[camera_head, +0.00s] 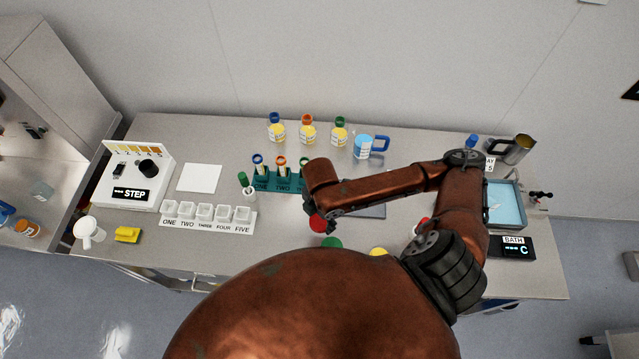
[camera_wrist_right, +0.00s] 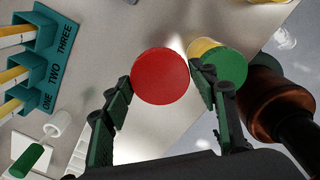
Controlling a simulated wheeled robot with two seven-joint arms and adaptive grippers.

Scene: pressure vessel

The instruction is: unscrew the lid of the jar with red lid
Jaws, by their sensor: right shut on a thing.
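The red lid (camera_head: 318,223) is at the front middle of the bench in the head view, partly covered by my right arm. In the right wrist view the red lid (camera_wrist_right: 160,72) is seen from straight above, between the two fingers of my right gripper (camera_wrist_right: 160,84). The fingers are shut on it from both sides. The jar body below the lid is hidden, so I cannot tell whether lid and jar are apart. My left gripper is not in view.
A green lid (camera_wrist_right: 226,68) and a yellow one (camera_wrist_right: 203,48) stand close beside the right finger. A teal rack (camera_wrist_right: 40,62) with tubes and a row of white cups (camera_head: 205,212) are to the left. The water bath (camera_head: 507,207) is at the right.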

